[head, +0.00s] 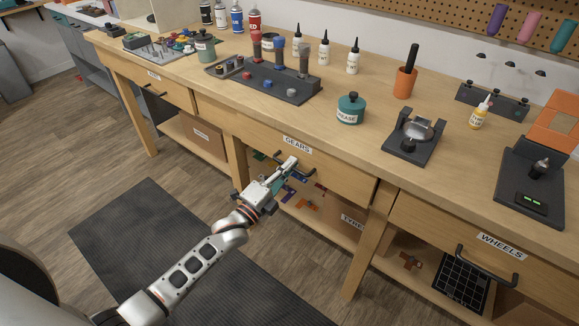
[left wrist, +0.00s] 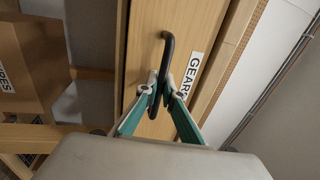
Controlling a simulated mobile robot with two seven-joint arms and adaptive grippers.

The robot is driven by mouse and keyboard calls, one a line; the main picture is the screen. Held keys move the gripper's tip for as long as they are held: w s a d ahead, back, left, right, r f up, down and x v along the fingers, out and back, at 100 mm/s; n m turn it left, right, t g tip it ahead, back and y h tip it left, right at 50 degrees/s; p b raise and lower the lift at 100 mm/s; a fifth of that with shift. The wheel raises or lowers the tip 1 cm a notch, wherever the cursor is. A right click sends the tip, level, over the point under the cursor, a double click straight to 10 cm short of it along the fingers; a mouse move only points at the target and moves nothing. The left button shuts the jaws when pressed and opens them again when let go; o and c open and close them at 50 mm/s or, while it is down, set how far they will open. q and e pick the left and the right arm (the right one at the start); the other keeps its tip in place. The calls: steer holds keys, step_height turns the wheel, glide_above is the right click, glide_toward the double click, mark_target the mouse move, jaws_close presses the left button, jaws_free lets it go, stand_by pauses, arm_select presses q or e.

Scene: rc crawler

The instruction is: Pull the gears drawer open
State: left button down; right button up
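The gears drawer (head: 335,176) is a wooden front under the middle of the bench, with a white "GEARS" label (head: 297,144). It looks flush with the bench. The drawer also shows in the left wrist view (left wrist: 185,22), with its dark bar handle (left wrist: 168,48). In the head view the handle (head: 309,172) is partly hidden by my left gripper (head: 291,163). In the left wrist view the fingertips of my left gripper (left wrist: 161,84) lie on both sides of the bar and look closed on it. My right gripper is in neither view.
The wheels drawer (head: 435,223) is at the right, and another drawer (head: 140,80) is at the left. Boxes and loose parts lie on the shelf below. Bottles, a grease jar (head: 350,109) and tools stand on the bench. A dark mat (head: 150,230) covers the floor in front.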

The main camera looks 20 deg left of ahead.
arm_select(q)
steer(key=r+p+v, duration=0.2)
steer(key=r+v, duration=0.1)
steer(key=v, duration=1.4)
steer(key=s+r+p+v, duration=0.1)
steer(key=r+p+v, duration=0.2)
steer(key=v, duration=1.4)
steer(key=shift+r, duration=0.3)
steer(key=shift+s+a, duration=0.1)
steer(key=shift+a, duration=0.05)
steer(key=c, duration=2.5)
jaws_free()
